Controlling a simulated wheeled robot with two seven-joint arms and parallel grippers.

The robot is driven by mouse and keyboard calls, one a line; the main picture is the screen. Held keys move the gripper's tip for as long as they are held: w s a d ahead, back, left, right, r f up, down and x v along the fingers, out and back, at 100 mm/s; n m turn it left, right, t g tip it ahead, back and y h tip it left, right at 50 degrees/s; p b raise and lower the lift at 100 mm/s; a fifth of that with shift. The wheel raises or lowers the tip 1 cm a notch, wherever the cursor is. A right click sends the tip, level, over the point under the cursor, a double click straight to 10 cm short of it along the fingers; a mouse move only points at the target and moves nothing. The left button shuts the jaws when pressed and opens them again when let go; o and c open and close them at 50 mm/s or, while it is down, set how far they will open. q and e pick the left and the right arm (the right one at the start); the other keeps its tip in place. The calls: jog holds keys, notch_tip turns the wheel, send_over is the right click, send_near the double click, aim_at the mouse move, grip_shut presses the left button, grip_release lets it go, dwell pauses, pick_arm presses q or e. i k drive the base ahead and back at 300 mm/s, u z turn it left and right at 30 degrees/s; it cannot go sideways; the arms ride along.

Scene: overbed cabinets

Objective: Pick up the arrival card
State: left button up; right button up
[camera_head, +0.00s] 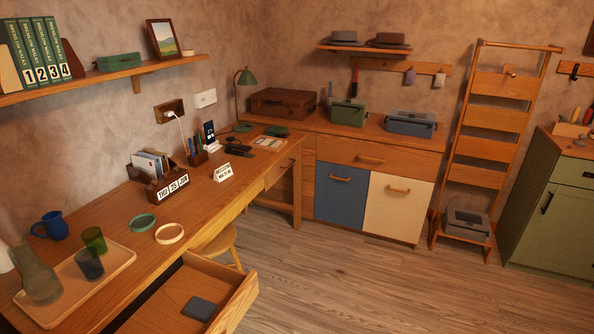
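A small white card with dark lettering (222,172) stands propped on the wooden desk (203,200), to the right of the calendar block. Its text is too small to read surely, so I cannot tell if it is the arrival card. Flat pale cards or papers (269,142) lie further back on the desk, near its far right end. Neither of my grippers shows in this view.
An open drawer (238,302) holding a dark flat item (199,308) juts over the floor. The floor (350,280) right of it is clear.

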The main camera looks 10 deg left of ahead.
aim_at(225, 172)
jog(key=z, duration=0.55)
jog(key=i, duration=2.95)
jog(key=u, duration=3.6)
jog(key=i, duration=0.55)
jog(key=z, duration=0.05)
